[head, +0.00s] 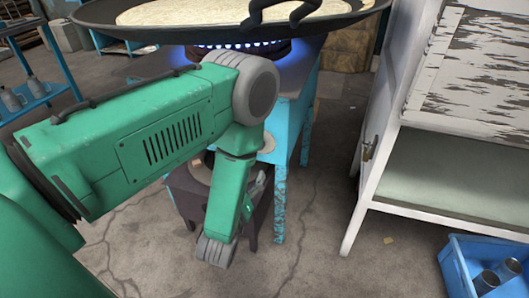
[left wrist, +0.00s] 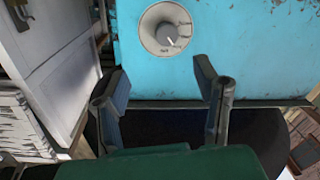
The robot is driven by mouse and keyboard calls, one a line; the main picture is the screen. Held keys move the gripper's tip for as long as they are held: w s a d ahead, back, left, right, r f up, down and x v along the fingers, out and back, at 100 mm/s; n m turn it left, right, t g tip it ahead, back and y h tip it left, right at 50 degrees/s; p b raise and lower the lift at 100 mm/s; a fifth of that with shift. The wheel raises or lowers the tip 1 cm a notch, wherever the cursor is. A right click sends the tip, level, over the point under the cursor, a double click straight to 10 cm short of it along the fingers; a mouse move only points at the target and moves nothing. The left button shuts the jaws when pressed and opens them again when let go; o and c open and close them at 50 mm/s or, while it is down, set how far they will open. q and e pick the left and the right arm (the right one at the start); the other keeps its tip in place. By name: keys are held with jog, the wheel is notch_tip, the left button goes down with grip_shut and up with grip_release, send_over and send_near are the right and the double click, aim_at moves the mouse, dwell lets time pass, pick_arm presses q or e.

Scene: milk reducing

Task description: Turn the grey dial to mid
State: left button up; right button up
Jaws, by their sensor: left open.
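The grey dial (left wrist: 166,34) is a round knob on a pale disc, fixed to a worn blue panel (left wrist: 235,60) in the left wrist view. A light mark on the knob points to the lower right; the small lettering around it is hard to read. My left gripper (left wrist: 162,72) is open and empty. Its two fingers lie below the dial in that view, one to each side, and do not appear to touch it. In the head view my green left arm crosses the stove stand (head: 284,120), and its fingers cannot be made out. My right gripper is not in view.
A white cabinet (head: 395,150) stands right; a blue crate (head: 455,265) with metal cans is at lower right. The concrete floor between is mostly clear.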

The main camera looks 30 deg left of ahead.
pick_arm(q)
jog(key=b+x, duration=0.1)
jog(key=x, duration=0.3)
jog(key=b+x, duration=0.1)
jog(key=x, duration=0.4)
jog(key=a+b+x, duration=0.1)
jog(key=b+x, duration=0.1)
jog(key=x, duration=0.3)
jog(key=shift+a+f, duration=0.1)
jog(key=shift+a, duration=0.05)
jog(key=shift+a+f, duration=0.1)
jog(key=shift+a, duration=0.2)
jog(key=shift+d+r, duration=0.2)
jog(key=shift+d, duration=0.45)
jog(key=c, duration=1.1)
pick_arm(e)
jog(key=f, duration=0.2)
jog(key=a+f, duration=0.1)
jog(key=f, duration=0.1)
